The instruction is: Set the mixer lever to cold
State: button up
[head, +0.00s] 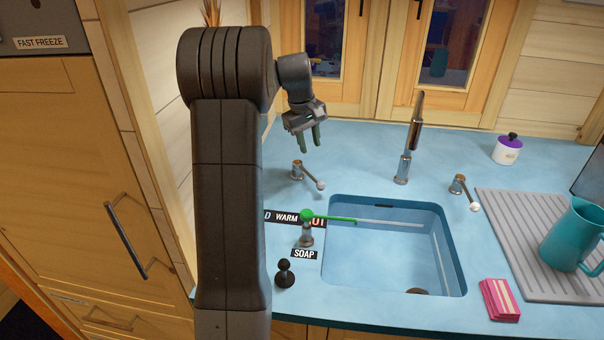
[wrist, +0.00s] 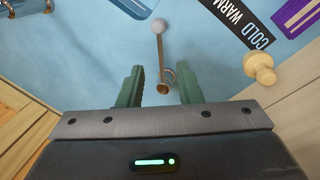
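My gripper (head: 309,142) hangs over the counter at the back left of the sink, fingers down and apart. Below it stands a chrome lever tap (head: 297,171), its thin arm ending in a white ball that points right and toward the front. In the wrist view the tap base (wrist: 163,87) shows between the two green fingers of the open gripper (wrist: 160,70), with the lever arm reaching up to the ball (wrist: 158,26). Contact cannot be told. A COLD–WARM–HOT label strip (head: 286,217) lies in front of the tap; my arm hides its cold end. COLD and WARM show in the wrist view (wrist: 250,28).
A green-topped dispenser (head: 306,230) with a SOAP label (head: 304,254) stands near the strip. A tall faucet (head: 404,160) and second lever tap (head: 459,184) stand behind the sink (head: 452,262). A teal jug (head: 570,238) is at right. A wooden knob (wrist: 260,69) shows in the wrist view.

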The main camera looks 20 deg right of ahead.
aim_at(318, 182)
jog(key=d+f, duration=0.1)
jog(key=f, duration=0.3)
jog(key=d+f+p, duration=0.1)
jog(key=f, duration=0.4)
jog(key=d+f+p, duration=0.1)
jog(key=f, duration=0.3)
jog(key=shift+w+f, duration=0.15)
jog(key=shift+f, duration=0.05)
grip_shut()
